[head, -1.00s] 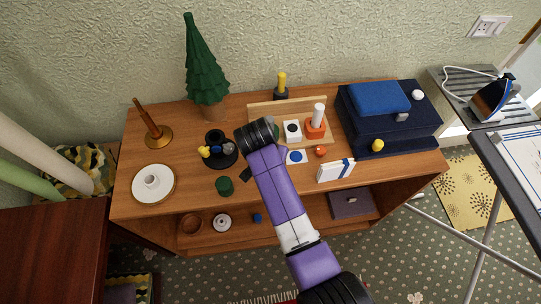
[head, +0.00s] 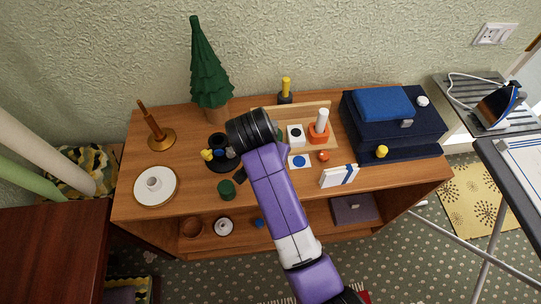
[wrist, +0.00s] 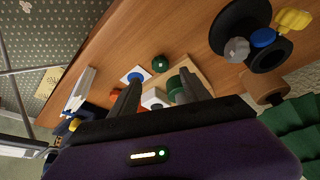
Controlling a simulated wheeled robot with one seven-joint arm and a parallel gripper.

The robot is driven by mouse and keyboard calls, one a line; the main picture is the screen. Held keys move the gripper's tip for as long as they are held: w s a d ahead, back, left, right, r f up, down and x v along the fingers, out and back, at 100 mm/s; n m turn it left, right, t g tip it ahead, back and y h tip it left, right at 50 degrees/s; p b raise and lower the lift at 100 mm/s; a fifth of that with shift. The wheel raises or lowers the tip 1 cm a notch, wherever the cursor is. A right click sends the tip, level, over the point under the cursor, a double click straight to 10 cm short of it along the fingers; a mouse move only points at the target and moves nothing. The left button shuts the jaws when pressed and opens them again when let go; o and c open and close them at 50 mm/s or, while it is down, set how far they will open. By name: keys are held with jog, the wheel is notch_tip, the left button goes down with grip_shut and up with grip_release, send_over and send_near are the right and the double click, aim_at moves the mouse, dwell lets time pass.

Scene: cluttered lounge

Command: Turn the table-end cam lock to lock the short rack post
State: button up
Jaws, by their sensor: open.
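A wooden rack (head: 318,107) stands on the table behind my gripper. It bears a tall white post on an orange base (head: 319,132), a white block with a black dot (head: 296,135) and a short green post (wrist: 177,86), mostly hidden in the head view. A small green knob (wrist: 160,63) and a red knob (head: 323,156) sit in front, perhaps cam locks; I cannot tell which is the table-end one. My gripper (wrist: 162,80) is open and empty above the rack. In the wrist view the green post shows beside one finger. In the head view the fingertips are hidden.
A black stand with coloured knobs (head: 220,163) is close left of my gripper. The tree (head: 207,70) and navy case (head: 395,125) flank the rack. Some front table surface is clear.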

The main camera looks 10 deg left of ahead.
jog(key=w+n+g+b, duration=0.1)
jog(key=n, duration=0.2)
jog(key=w+n+g+b, duration=0.1)
jog(key=n+g, duration=0.1)
jog(key=n, duration=0.1)
jog(key=w+d+n+g+y+b, duration=0.1)
jog(key=w+n, duration=0.1)
jog(key=n, duration=0.1)
jog(key=shift+r, duration=0.2)
jog(key=shift+f, duration=3.9)
jog(key=shift+c, duration=0.4)
grip_shut()
